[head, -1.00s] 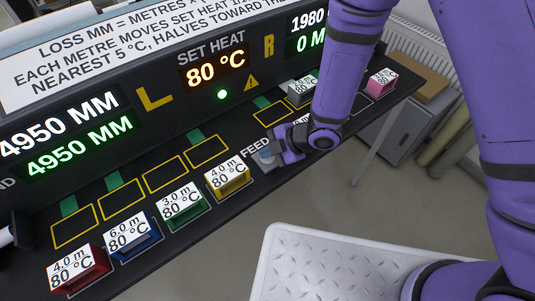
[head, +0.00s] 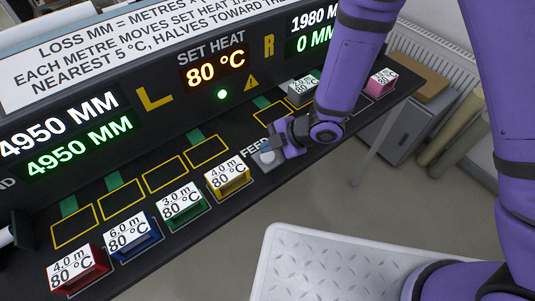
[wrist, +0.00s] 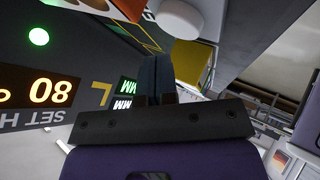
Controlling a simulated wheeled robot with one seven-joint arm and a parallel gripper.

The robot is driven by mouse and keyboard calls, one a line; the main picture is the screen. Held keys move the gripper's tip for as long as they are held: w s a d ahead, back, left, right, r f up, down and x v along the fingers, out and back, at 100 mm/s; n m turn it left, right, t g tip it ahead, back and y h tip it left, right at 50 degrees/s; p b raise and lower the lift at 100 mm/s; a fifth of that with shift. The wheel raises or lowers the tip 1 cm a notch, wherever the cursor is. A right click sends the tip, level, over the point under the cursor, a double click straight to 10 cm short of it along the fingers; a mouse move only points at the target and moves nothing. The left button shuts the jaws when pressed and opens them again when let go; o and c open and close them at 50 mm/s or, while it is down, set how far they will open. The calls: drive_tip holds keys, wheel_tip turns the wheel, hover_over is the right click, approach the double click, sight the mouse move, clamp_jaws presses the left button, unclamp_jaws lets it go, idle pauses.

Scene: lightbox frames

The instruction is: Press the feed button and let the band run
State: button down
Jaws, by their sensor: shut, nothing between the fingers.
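The feed button (head: 266,157) is a pale round cap on a grey plate beside the word FEED, at the middle of the dark console. In the wrist view the button (wrist: 181,17) is a white disc at the top, beyond my fingertips. My gripper (head: 271,146) is shut and empty, just above the button in the head view, and partly covers its plate. The wrist view shows my gripper (wrist: 150,66) with its dark fingers together and a gap to the button. The left display (head: 80,147) reads 4950 MM in white and in green.
Red (head: 78,270), blue (head: 135,240), green (head: 183,207) and yellow (head: 228,180) labelled blocks line the front edge left of the button. Grey (head: 302,92) and pink (head: 381,82) blocks stand right, past my arm. The set heat display (head: 215,70) reads 80 °C above a lit green lamp (head: 222,95).

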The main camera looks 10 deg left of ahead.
sight(270, 156)
drive_tip(key=shift+r, duration=2.25)
drive_tip(key=shift+w+d+r, duration=0.15)
drive_tip(key=shift+w+r, duration=0.1)
drive_tip(key=w+d+r+m+t+h, duration=0.35)
drive_tip(key=w+d+r+m, duration=0.2)
drive_tip(key=d+r, duration=0.5)
drive_tip(key=w+d+r+m+t+h, duration=0.35)
drive_tip(key=w+d+r+m, duration=0.2)
drive_tip(key=d+r, duration=0.5)
drive_tip(key=s+d+r+m+h, duration=0.1)
drive_tip(key=s+d+r+m, duration=0.35)
drive_tip(key=d, duration=0.35)
drive_tip(key=s+d+r+m, duration=0.2)
drive_tip(key=s+d+m, duration=0.1)
drive_tip(key=s, duration=0.3)
drive_tip(key=s+d+r+m+g, duration=0.1)
drive_tip(key=s+d+r+m, duration=0.2)
drive_tip(key=s, duration=0.3)
drive_tip(key=s+d+r+m+h, duration=0.1)
drive_tip(key=s+d+r+m, duration=0.2)
drive_tip(key=s+d+m, duration=0.1)
drive_tip(key=shift+s+d+m+g, duration=0.3)
drive_tip(key=shift+s+d+m, duration=0.1)
drive_tip(key=shift+s+m, duration=0.6)
